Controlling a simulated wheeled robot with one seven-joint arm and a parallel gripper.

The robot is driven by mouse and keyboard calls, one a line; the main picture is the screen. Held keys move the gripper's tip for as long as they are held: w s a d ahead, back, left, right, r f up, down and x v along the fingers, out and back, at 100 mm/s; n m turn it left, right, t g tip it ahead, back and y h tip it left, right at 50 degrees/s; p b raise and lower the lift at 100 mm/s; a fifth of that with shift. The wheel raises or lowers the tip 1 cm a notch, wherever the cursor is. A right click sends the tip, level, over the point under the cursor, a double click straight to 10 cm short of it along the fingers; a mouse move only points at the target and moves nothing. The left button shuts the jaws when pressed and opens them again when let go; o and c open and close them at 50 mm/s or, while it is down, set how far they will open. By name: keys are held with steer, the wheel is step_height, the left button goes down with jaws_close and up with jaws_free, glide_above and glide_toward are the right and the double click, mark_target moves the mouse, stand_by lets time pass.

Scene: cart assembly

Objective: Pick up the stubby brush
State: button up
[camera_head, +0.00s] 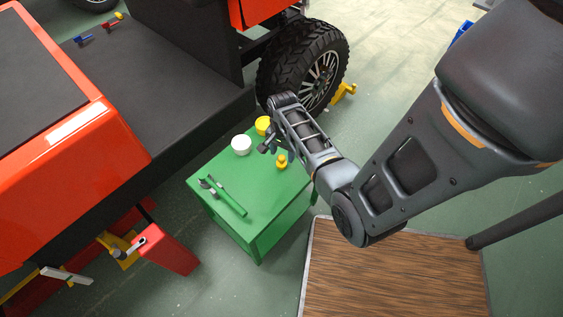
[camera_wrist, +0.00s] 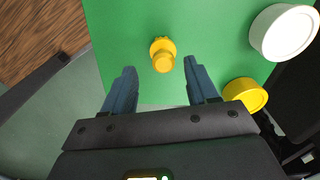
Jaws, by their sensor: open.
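A small yellow knobbed piece, which looks like the stubby brush (camera_head: 282,160), stands on the green table (camera_head: 262,193) near its right side. In the wrist view the yellow piece (camera_wrist: 163,56) shows from above, between and just beyond my fingertips. My gripper (camera_head: 268,146) is above the table's far right part, close to the piece. In the wrist view my gripper (camera_wrist: 159,72) is open, with nothing between its fingers. The bristles cannot be made out.
A white round tub (camera_head: 241,145) and a yellow round tub (camera_head: 263,125) stand near the table's far edge. The cart's tyre (camera_head: 305,65) is behind my gripper.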

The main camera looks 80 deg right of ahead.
mark_target(281, 157)
steer(key=f, duration=0.4)
steer(key=shift+w+f+b, duration=0.1)
steer(key=shift+w+b, duration=0.15)
steer(key=shift+b, duration=0.1)
steer(key=shift+c, duration=0.2)
jaws_close()
